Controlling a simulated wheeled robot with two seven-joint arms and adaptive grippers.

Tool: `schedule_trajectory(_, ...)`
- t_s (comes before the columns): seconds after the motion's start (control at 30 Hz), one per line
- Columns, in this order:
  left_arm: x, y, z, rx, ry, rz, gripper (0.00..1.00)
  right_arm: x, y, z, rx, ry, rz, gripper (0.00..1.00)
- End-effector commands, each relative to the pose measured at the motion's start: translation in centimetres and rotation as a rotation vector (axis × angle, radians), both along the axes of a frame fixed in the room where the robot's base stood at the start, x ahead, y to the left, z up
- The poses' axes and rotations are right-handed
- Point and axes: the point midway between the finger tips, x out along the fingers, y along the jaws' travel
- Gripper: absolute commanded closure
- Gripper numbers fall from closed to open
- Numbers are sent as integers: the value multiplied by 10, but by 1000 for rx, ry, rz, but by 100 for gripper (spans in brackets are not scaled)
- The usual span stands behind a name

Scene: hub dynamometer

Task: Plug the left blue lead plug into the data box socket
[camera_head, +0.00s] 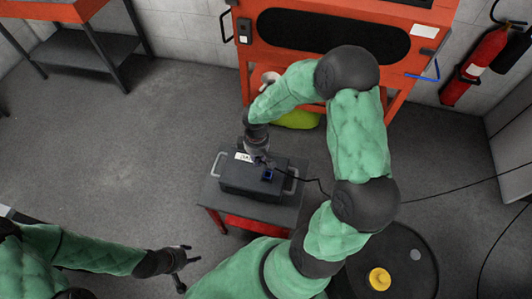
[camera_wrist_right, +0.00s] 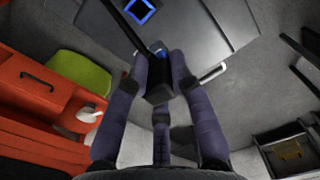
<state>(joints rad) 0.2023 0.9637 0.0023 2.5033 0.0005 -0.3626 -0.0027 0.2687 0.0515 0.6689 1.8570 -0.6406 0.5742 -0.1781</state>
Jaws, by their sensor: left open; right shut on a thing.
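The data box (camera_head: 235,182) is a dark box with handles at both ends, standing on a small red-framed cart. Its blue-rimmed socket (camera_head: 268,175) is on top and also shows in the right wrist view (camera_wrist_right: 141,11). My right gripper (camera_head: 259,162) is over the box, just left of the socket. In the wrist view its fingers are shut on the blue lead plug (camera_wrist_right: 158,90), a dark block with a blue part. The plug is apart from the socket; its exact height over the box is unclear. My left gripper (camera_head: 180,264) is open and empty at lower left, away from the box.
A black cable (camera_head: 312,180) runs right from the box area. An orange machine (camera_head: 285,62) stands behind, with a yellow-green item (camera_head: 297,119) below it. A black drum (camera_head: 410,285) stands at lower right, a fire extinguisher (camera_head: 478,65) at upper right. The floor at left is clear.

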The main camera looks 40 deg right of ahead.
Motion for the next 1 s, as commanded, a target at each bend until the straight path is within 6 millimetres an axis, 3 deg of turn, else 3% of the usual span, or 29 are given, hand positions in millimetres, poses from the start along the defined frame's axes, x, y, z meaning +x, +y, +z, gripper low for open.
schedule_trajectory(0.13, 0, 0, 9, 0, 1, 1, 53, -18, -18, 2, 4, 1, 95, 100)
schedule_trajectory(0.37, 0, 0, 9, 0, 1, 1, 53, -26, -25, -2, 7, -1, 149, 100)
schedule_trajectory(1.0, 0, 0, -29, 0, 0, 0, 53, -26, -24, -47, 6, 0, 149, 100)
